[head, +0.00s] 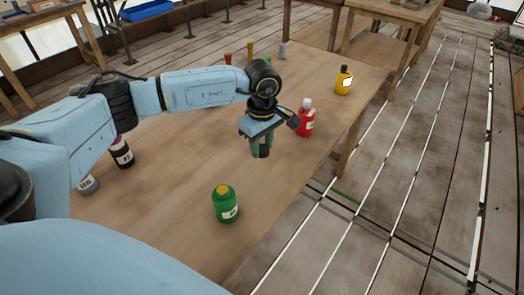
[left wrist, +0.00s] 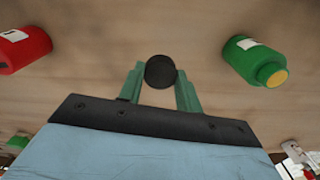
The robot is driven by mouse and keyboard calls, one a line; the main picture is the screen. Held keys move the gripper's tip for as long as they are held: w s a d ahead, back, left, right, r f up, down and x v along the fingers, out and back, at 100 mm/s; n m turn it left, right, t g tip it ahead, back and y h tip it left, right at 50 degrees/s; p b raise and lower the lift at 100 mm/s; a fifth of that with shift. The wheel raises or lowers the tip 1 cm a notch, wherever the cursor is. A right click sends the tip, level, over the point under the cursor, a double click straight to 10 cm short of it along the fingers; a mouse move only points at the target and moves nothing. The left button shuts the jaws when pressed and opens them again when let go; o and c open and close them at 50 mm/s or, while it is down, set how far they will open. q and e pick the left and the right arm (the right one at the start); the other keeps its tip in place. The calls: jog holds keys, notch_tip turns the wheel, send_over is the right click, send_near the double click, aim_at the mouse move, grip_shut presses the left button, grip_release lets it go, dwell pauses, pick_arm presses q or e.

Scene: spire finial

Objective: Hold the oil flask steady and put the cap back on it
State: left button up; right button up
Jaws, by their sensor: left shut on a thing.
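My left gripper (head: 262,150) is above the table, between the green flask and the red flask. Its green fingers are shut on a dark round cap (left wrist: 160,71), which shows between the fingertips in the left wrist view. The green flask (head: 226,205) stands upright with a yellow top; it also shows in the left wrist view (left wrist: 250,57). The red flask (head: 305,122) has a pale top and stands beyond the gripper; part of it shows in the left wrist view (left wrist: 22,50). I cannot tell which flask is the oil flask. My right gripper is not in view.
A yellow flask (head: 343,80) with a dark top stands near the table's right edge. A black flask (head: 121,153) and a grey one (head: 88,184) stand at the left, near my arm. Several small items stand at the back. The wooden table (head: 170,215) is clear around the green flask.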

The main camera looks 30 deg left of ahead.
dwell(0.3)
pick_arm(q)
jog(key=shift+d+r+m, duration=0.2)
jog(key=shift+d+m, duration=0.15)
jog(key=shift+m, duration=0.05)
jog(key=s+d+r+m, duration=0.5)
jog(key=d+r+m, duration=0.2)
jog(key=m, duration=0.7)
jog(key=shift+s+d+r+m, duration=0.15)
jog(key=shift+d+r+m, duration=0.2)
jog(key=shift+d, duration=0.45)
jog(key=shift+w+d, duration=0.25)
jog(key=shift+d, duration=0.25)
